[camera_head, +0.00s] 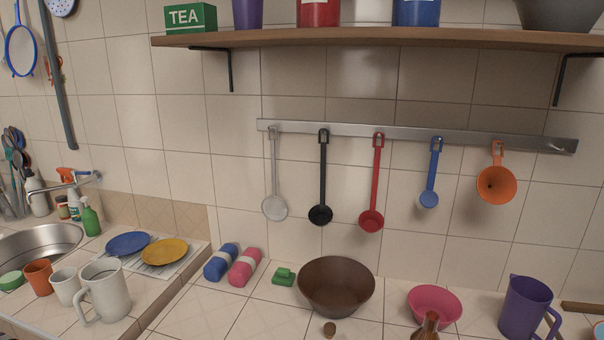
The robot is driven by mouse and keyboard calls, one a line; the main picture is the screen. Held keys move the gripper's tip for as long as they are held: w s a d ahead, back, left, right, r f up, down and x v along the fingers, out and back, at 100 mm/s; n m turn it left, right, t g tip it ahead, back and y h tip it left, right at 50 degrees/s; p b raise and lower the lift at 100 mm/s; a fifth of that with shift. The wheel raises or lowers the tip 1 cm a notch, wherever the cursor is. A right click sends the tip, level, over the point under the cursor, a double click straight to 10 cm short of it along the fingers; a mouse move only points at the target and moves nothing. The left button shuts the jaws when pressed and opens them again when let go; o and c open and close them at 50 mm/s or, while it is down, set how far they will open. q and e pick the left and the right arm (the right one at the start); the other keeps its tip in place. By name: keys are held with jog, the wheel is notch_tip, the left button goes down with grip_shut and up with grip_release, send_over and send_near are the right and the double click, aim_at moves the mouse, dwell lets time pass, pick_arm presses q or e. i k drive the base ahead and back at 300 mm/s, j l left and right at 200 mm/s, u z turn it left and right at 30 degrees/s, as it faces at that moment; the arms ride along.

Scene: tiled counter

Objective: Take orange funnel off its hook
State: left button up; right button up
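The orange funnel (495,184) hangs by its handle near the right end of the metal hook rail (400,133) on the tiled wall. Its wide mouth faces outward, and its loop is at the rail. A blue ladle (430,185) hangs to its left. One bare hook (558,147) shows to its right. Neither of my grippers is in view.
A wooden shelf (380,38) with brackets runs above the rail. Red, black and grey utensils hang further left. Below, the counter holds a brown bowl (336,287), a pink bowl (435,303), a purple pitcher (524,308) and a bottle. The wall around the funnel is clear.

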aim_at(496, 184)
jog(key=l+z, duration=0.3)
jog(key=z, duration=0.15)
jog(key=l+z, duration=0.3)
jog(key=z, duration=0.15)
jog(key=i+j, duration=0.05)
